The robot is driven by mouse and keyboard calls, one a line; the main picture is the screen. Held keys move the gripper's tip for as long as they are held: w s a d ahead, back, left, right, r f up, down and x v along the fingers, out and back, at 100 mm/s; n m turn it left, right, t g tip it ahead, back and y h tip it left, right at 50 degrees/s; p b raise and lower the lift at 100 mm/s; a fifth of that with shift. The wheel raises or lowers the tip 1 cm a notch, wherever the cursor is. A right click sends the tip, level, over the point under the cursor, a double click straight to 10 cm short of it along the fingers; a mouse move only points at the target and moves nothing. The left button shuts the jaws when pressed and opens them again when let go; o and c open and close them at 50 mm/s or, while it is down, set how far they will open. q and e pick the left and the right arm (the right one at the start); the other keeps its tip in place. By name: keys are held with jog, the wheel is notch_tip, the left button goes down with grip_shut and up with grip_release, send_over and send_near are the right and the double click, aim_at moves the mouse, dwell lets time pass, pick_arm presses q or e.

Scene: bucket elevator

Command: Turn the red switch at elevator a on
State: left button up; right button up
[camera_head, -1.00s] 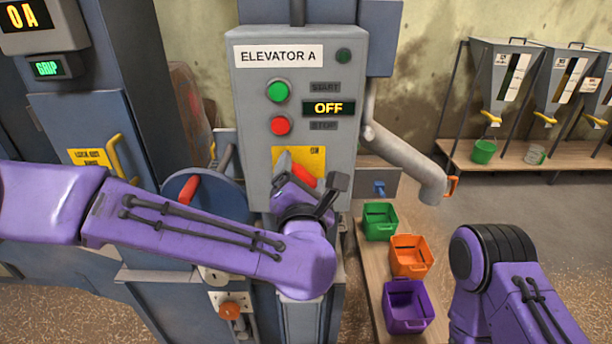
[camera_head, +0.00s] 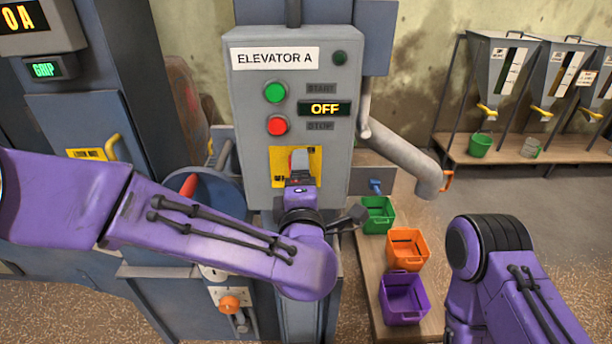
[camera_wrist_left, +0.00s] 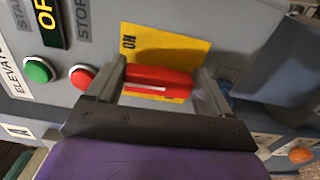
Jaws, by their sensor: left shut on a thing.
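The elevator A panel (camera_head: 240,120) is a grey box with a display (camera_head: 325,108) reading OFF. A yellow plate (camera_head: 281,172) sits on its lower part. The red switch (camera_wrist_left: 158,82) lies across this plate in the left wrist view, near the letters ON. In the head view the switch is mostly hidden behind my gripper. My left gripper (camera_wrist_left: 161,85) is shut on the red switch, one finger at each end of it; it also shows in the head view (camera_head: 299,172). My right arm shows at the lower right, but its gripper is out of frame.
A green button (camera_head: 275,92) and a red button (camera_head: 277,125) are above the plate. A grey pipe (camera_head: 405,160) is to the right. Green (camera_head: 377,215), orange (camera_head: 407,248) and purple (camera_head: 403,298) bins stand on a bench. Hoppers stand at the back right.

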pick_arm(q)
jog(key=shift+r+m, duration=0.1)
jog(key=shift+m, duration=0.2)
dwell(0.4)
jog(key=o, duration=0.9)
jog(key=shift+o, duration=0.2)
jog(key=shift+w, duration=0.1)
jog(key=s+b, duration=0.2)
jog(key=s, duration=0.8)
jog(key=shift+s+b, duration=0.3)
jog(key=shift+b, duration=0.05)
